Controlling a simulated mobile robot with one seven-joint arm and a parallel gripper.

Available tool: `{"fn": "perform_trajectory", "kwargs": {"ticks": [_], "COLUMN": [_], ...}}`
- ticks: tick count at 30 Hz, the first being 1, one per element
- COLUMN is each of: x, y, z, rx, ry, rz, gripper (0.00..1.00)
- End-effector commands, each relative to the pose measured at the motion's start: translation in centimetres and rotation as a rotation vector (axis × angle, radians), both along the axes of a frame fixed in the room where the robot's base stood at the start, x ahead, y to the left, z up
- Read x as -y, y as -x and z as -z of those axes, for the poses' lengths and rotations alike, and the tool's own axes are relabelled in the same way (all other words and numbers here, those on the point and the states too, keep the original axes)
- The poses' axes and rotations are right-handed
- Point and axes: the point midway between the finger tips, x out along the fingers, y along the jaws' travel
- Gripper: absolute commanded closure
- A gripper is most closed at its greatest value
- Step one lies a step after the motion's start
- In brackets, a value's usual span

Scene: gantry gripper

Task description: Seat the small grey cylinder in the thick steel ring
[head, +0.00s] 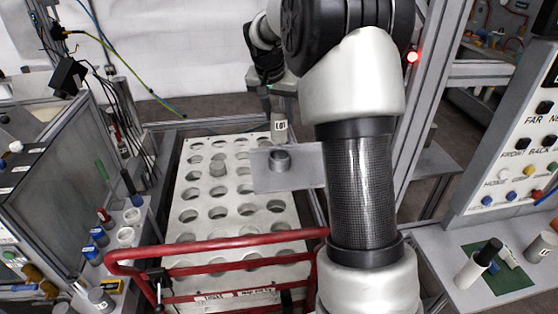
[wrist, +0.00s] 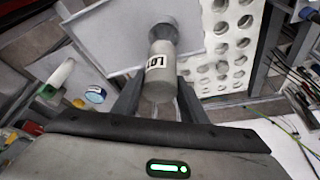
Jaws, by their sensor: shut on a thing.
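The small grey cylinder (head: 280,130) carries a white label reading "LOT". It also shows in the wrist view (wrist: 163,54), with its near end between the two fingers. My gripper (wrist: 158,95) is shut on it. The thick steel ring (head: 280,160) sits on a flat grey plate (head: 304,178) and also shows in the wrist view (wrist: 160,24). In the head view the cylinder is upright and just above the ring. In the wrist view its far end overlaps the ring's near edge, so the ring is partly hidden. I cannot tell whether they touch.
A red tubular rail (head: 215,244) crosses in front. Side benches left and right hold small parts. My arm hides the area right of the plate.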

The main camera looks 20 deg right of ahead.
Motion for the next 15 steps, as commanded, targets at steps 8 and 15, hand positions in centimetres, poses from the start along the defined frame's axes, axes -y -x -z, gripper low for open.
{"fn": "perform_trajectory", "kwargs": {"ticks": [8,15], "x": [0.1,0.1], "y": [-0.1,-0.1], "z": [3.9,7.0], "rx": [0.0,-0.002], "ry": [0.001,0.0], "rz": [0.007,0.005], "gripper": [0.98,0.98]}}
